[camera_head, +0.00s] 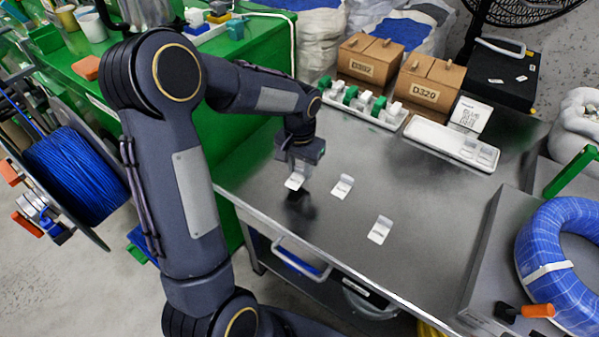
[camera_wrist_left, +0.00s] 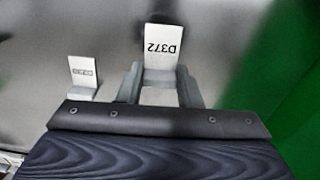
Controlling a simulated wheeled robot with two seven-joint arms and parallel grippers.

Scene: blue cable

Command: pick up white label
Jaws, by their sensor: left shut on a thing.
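My left gripper (camera_head: 299,167) is over the left part of the metal table and is shut on a white label (camera_head: 295,181). In the left wrist view this label (camera_wrist_left: 163,45) reads "D372" and stands between the two fingers of my left gripper (camera_wrist_left: 160,78). A dark shadow lies on the table just below it, so the label appears to be held slightly above the surface. A second white label (camera_head: 342,186) lies to its right; it also shows in the left wrist view (camera_wrist_left: 84,74), its print too small to read surely. A third white label (camera_head: 379,229) lies nearer the table's front edge. My right gripper is not seen.
Two brown boxes (camera_head: 429,85) marked D372-like and D320 stand at the back. A white tray (camera_head: 452,143) and a rack with green and white pieces (camera_head: 362,105) are before them. A blue cable coil (camera_head: 562,262) is at right.

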